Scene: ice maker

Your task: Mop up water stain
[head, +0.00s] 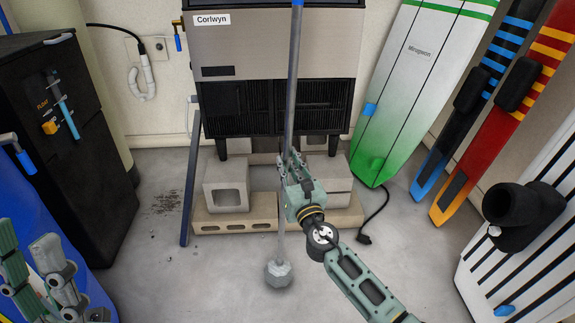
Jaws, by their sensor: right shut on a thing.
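The mop (279,273) has a long grey pole and a pale, lumpy head. It stands nearly upright in front of the ice maker, with its head at or just above the floor; I cannot tell which. My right gripper (291,163) is shut on the mop pole, well above the head. A dark speckled stain (165,202) lies on the concrete floor to the left of the mop, apart from its head. My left gripper (42,272) shows partly at the lower left, away from the mop; its jaw state is unclear.
The ice maker (272,42) stands on concrete blocks (227,187) behind the mop. A blue-grey bar (189,180) leans between the stain and the blocks. A black cabinet (65,140) is at left. Boards (425,60) lean at right. The front floor is mostly clear.

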